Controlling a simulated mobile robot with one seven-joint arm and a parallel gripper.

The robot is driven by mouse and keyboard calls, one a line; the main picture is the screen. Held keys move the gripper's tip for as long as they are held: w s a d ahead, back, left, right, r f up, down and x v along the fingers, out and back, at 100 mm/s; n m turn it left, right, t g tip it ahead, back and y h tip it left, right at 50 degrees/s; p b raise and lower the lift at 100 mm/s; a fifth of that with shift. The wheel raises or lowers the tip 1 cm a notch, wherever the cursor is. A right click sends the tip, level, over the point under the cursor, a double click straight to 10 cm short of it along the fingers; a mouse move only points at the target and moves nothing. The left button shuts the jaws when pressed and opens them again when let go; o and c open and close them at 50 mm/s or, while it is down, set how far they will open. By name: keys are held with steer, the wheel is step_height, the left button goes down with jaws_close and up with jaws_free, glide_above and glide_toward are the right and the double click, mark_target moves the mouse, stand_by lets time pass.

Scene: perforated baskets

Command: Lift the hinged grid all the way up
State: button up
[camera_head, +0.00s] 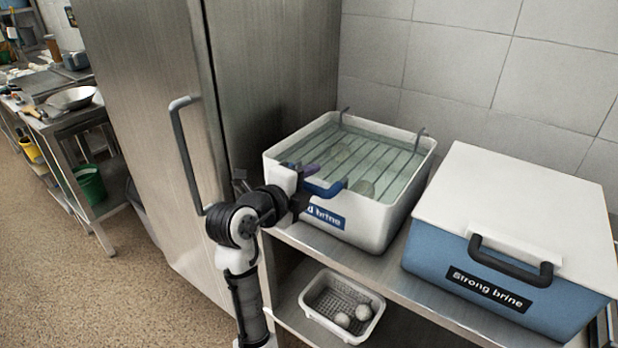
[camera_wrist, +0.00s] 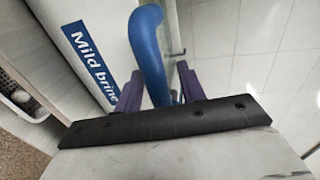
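The hinged grid (camera_head: 385,160) lies flat inside a white tub of liquid, with pale round items showing beneath its bars. Its blue handle (camera_head: 328,189) sticks out over the tub's front rim and also shows large in the wrist view (camera_wrist: 150,50). My gripper (camera_head: 308,178) is at the left part of this handle. In the wrist view, my gripper's purple fingers (camera_wrist: 160,88) stand on either side of the handle, with a narrow gap showing at the right finger. The contact at the left finger is unclear.
The white tub (camera_head: 385,228), labelled "Mild brine" in the wrist view, stands on a steel shelf beside a tall steel cabinet (camera_head: 145,100). A lidded blue "Strong brine" box (camera_head: 430,255) stands close on its right. A perforated basket (camera_head: 315,310) with pale balls sits below.

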steer(key=shift+w+d, duration=0.1)
steer(key=shift+c, duration=0.4)
jaws_close()
